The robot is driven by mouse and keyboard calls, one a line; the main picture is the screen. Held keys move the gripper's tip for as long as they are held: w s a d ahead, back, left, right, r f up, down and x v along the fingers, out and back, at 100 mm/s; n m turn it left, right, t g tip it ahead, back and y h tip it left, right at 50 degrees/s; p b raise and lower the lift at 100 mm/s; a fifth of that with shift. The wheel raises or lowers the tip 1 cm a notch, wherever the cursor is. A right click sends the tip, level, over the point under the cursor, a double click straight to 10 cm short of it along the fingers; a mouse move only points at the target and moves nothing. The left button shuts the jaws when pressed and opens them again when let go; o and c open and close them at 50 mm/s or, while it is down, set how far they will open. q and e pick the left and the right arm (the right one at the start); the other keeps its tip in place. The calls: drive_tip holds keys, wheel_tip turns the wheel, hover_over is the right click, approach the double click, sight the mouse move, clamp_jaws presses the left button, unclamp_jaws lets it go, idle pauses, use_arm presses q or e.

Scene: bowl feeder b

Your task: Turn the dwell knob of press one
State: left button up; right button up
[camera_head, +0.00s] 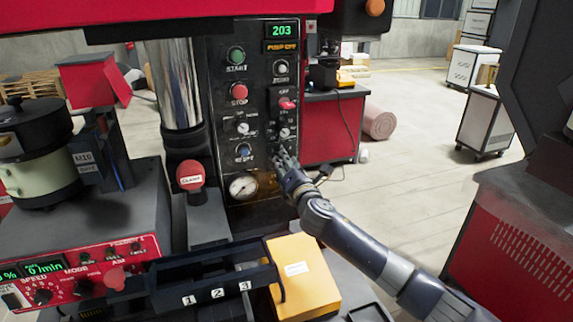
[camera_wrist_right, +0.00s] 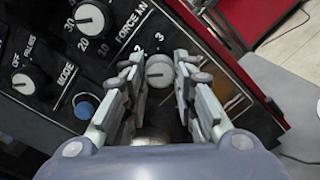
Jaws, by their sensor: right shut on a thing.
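The black control panel (camera_head: 262,100) of the press stands upright in the middle of the head view. My right gripper (camera_head: 280,157) reaches it from the lower right and covers a spot below the force knob (camera_head: 284,133). In the right wrist view, a round grey knob (camera_wrist_right: 159,71) sits between the fingers of the right gripper (camera_wrist_right: 157,85), with a 2 and a 3 printed above it. The fingers are closed on its two sides. Its label is hidden, so I cannot read that it is the dwell knob. My left gripper is out of view.
A blue button (camera_head: 243,150), a mode knob (camera_head: 242,128) and a pressure gauge (camera_head: 243,187) are close by on the panel. A yellow box (camera_head: 305,285) lies below my arm. Open floor is at the right.

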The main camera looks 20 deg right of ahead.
drive_tip(key=m+y+p, duration=0.1)
drive_tip(key=m+p, duration=0.1)
drive_tip(key=m, duration=1.5)
drive_tip(key=shift+r, duration=0.1)
drive_tip(key=shift+m, duration=0.3)
idle(0.5)
drive_tip(key=o, duration=1.1)
drive_tip(key=shift+g, duration=0.3)
drive_tip(key=s, duration=1.2)
drive_tip(key=shift+d+r, duration=0.25)
